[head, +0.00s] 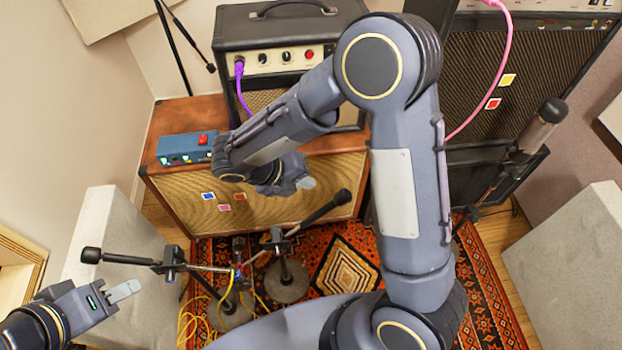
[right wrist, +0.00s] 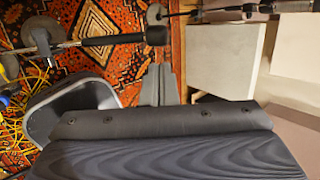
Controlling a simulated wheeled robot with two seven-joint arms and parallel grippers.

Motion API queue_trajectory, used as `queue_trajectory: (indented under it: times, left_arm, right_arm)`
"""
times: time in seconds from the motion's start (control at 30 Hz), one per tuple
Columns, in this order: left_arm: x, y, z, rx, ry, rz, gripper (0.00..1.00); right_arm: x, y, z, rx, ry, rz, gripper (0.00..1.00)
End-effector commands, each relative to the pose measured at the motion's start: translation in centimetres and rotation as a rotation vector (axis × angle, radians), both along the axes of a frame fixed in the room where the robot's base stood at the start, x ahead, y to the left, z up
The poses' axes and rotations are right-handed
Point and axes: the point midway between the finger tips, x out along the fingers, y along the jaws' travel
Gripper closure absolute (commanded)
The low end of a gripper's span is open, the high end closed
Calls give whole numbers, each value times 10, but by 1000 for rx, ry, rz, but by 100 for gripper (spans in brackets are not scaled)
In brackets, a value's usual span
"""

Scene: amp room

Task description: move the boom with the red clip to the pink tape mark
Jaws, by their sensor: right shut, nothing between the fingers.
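Two low mic booms stand in front of the brown cabinet (head: 165,192). The left boom (head: 128,259) points left with its black mic near the left grey panel. The right boom (head: 312,216) points up and right; a boom with a black mic also shows in the right wrist view (right wrist: 110,41). A small red spot shows near the stands' middle; I cannot tell which boom bears the red clip. The pink tape mark (head: 224,207) is on the cabinet's grille. My right gripper (head: 305,183) is shut and empty before the grille.
Blue (head: 208,195) and red (head: 240,196) marks flank the pink one. A blue pedal (head: 183,148) and an amp head (head: 290,30) sit on the cabinet. Yellow cables (head: 195,325) lie on the rug. A tall mic (head: 540,125) and grey panel (head: 570,265) stand right.

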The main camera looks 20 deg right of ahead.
Motion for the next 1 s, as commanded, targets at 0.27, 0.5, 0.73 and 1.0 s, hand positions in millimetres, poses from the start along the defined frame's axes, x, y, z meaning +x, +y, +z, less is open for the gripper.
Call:
queue_trajectory:
  times: [0.27, 0.5, 0.73, 1.0]
  left_arm:
    - [0, 0, 0, 0, 0, 0, 64]
    - [0, 0, 2, 0, 0, 0, 64]
    - [0, 0, 2, 0, 0, 0, 64]
    - [0, 0, 2, 0, 0, 0, 64]
  right_arm:
    - [1, -39, -46, 0, 6, -5, 100]
    - [3, -67, -79, 1, 4, -6, 100]
    - [4, -79, -93, 2, 2, -5, 100]
    - [4, -80, -95, 3, -1, -5, 100]
